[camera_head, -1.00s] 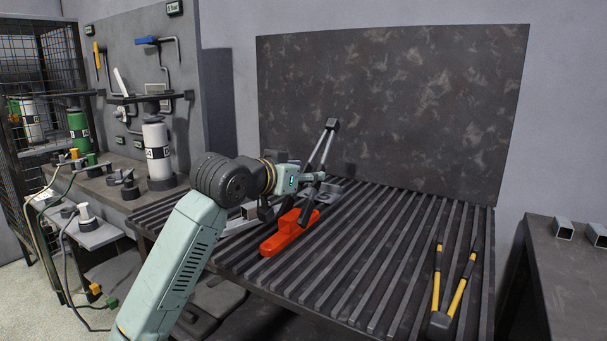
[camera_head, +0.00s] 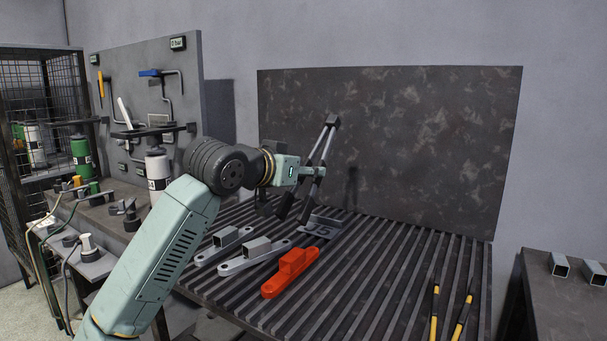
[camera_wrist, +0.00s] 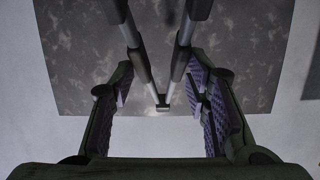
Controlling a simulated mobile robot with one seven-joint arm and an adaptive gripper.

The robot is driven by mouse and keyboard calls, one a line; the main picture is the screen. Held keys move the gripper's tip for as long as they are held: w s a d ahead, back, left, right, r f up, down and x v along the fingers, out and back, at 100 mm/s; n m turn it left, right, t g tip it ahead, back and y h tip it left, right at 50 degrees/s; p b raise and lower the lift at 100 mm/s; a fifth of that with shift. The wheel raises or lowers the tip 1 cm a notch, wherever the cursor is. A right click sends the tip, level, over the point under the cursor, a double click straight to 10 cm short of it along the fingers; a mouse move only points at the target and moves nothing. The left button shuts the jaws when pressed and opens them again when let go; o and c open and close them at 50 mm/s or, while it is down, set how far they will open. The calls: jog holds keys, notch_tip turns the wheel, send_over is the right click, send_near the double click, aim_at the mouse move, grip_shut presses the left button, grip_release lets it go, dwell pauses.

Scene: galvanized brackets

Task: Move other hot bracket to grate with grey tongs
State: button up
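My gripper (camera_head: 312,172) is shut on the grey tongs (camera_head: 323,150), which stand tilted with their hinge end up. The tongs' dark tips point down, spread apart and empty, above the grate. In the wrist view both legs of the tongs (camera_wrist: 180,65) run between my finger pads (camera_wrist: 165,95). A glowing orange-red hot bracket (camera_head: 290,272) lies on the slatted grate (camera_head: 370,270), below and apart from the tips. Two grey brackets (camera_head: 255,256) lie on the grate to its left. No second glowing bracket shows.
A plate with a number (camera_head: 320,229) lies on the grate behind the hot bracket. Yellow-handled tongs (camera_head: 464,317) lie at the grate's right. A dark sheet (camera_head: 400,150) stands behind. The grate's middle right is clear. A side bench (camera_head: 555,300) holds square tube pieces.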

jog(key=s+r, duration=0.2)
jog(key=s, duration=0.5)
jog(key=s+r+b, duration=0.1)
jog(key=s+r, duration=0.2)
jog(key=s, duration=0.5)
jog(key=shift+a+r, duration=0.25)
jog(key=shift+r, duration=0.1)
